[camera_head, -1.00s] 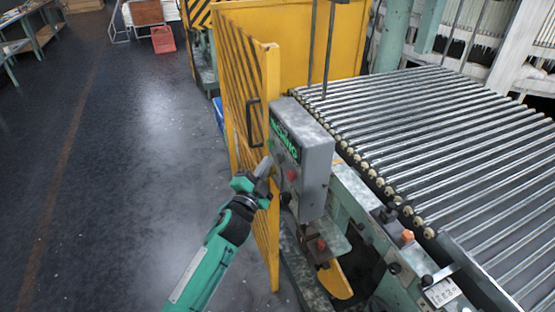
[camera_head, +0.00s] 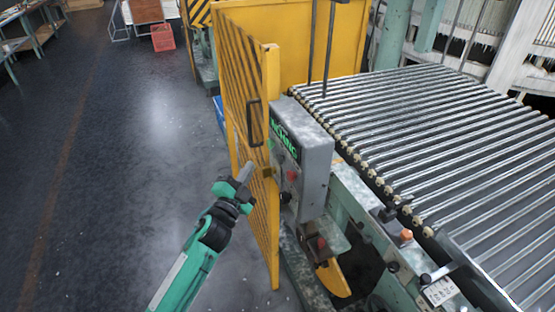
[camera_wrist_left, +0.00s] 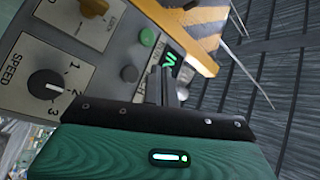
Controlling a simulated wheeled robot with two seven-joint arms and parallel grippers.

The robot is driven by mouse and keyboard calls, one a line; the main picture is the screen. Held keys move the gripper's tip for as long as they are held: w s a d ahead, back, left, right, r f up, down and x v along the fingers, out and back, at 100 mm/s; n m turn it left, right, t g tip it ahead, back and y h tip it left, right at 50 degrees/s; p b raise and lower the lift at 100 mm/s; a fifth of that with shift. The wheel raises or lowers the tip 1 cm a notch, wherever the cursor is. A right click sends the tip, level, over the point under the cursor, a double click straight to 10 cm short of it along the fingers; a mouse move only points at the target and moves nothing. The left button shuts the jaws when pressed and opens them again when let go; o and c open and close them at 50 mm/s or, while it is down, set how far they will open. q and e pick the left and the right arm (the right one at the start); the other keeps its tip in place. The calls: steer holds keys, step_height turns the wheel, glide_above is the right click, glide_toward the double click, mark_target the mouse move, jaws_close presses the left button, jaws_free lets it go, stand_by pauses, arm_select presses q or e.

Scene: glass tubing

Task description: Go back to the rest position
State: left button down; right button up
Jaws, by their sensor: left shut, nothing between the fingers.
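My left gripper (camera_head: 245,172) is shut and empty, in front of the yellow slatted gate and left of the grey control box (camera_head: 308,150). A gap shows between its fingertips and the box. In the left wrist view its closed fingers (camera_wrist_left: 162,85) stand in front of the control panel (camera_wrist_left: 60,60), which has a SPEED dial, a green button, a dark button and a lit green display. My right gripper is not in view.
The yellow gate (camera_head: 262,120) stands upright right beside my left gripper. A roller conveyor (camera_head: 440,150) fills the right side. The grey floor (camera_head: 120,170) to the left is clear. A red crate (camera_head: 162,37) and a workbench (camera_head: 30,35) stand far back.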

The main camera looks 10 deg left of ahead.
arm_select(q)
steer(key=s+a+f+n+g+y+b, duration=0.1)
steer(key=s+f+n+g, duration=0.3)
steer(key=f, duration=1.1)
steer(key=s+a+f+g+y, duration=0.15)
steer(key=s+f, duration=0.45)
steer(key=f, duration=1)
steer(key=s+a+f+n+g+y+b, duration=0.1)
steer(key=s+a+f+n+g, duration=0.2)
steer(key=f, duration=1.2)
steer(key=s+f+n+g, duration=0.2)
steer(key=s+f+g, duration=0.4)
steer(key=s+f, duration=1.2)
steer(key=s+f+n+g, duration=0.1)
steer(key=s+f+g, duration=0.1)
steer(key=s, duration=1)
steer(key=s+f+n+g+b, duration=0.1)
steer(key=s+f, duration=0.3)
steer(key=s, duration=0.9)
steer(key=shift+s+a+n+g+y, duration=0.25)
steer(key=shift+a+n+g+y, duration=0.1)
steer(key=shift+g, duration=0.5)
steer(key=shift+f, duration=0.1)
steer(key=shift+w+d, duration=0.1)
